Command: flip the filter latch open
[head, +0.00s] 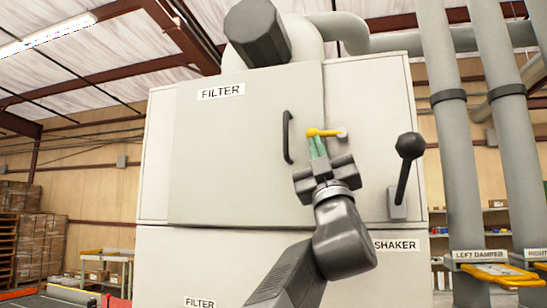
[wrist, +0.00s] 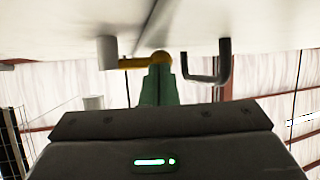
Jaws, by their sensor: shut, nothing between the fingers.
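The yellow filter latch (head: 325,132) lies level on the grey cabinet, reaching left from its round pivot (head: 341,133) across the edge of the filter door (head: 240,150). The latch also shows in the wrist view (wrist: 134,63), its knob partly behind my fingertips. My gripper (head: 317,146) is shut and empty, its green fingers pointing up just below the latch's knob end. In the wrist view the fingertips (wrist: 158,75) overlap the knob; I cannot tell whether they touch it. The filter door looks closed.
A black door handle (head: 287,137) stands left of the latch. A shaker lever (head: 404,170) with a black knob rises to the right. Large grey pipes (head: 450,130) and a yellow left damper handle (head: 492,272) are farther right. A duct runs above the cabinet.

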